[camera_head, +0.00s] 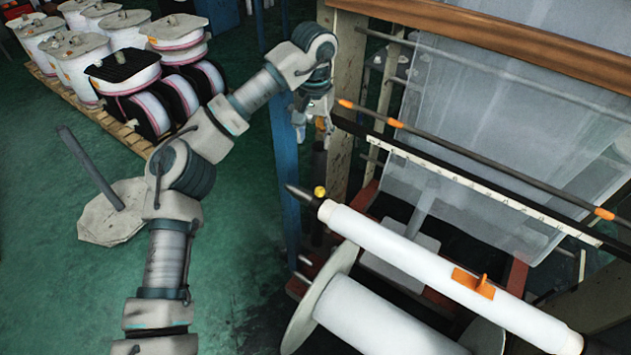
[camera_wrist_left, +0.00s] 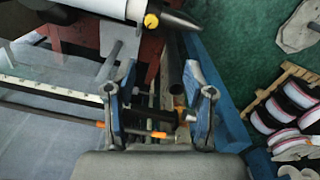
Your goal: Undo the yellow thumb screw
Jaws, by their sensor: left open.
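The yellow thumb screw (camera_head: 320,191) sits on the dark pointed end of the shaft, just beyond the left end of the white film roll (camera_head: 400,245). In the left wrist view the yellow thumb screw (camera_wrist_left: 151,20) is at the top, between the white roll and the dark tip. My left gripper (camera_head: 314,128) is above and apart from the screw, beside the machine's post. In the left wrist view its two fingers (camera_wrist_left: 160,100) are spread with nothing held between them. My right gripper is not in view.
A blue post (camera_head: 284,165) stands close to my left gripper. A dark rod with orange collars (camera_head: 470,157) runs across the machine. An orange clip (camera_head: 473,283) sits on the roll. Wrapped spools (camera_head: 125,60) stand on a pallet at the back left.

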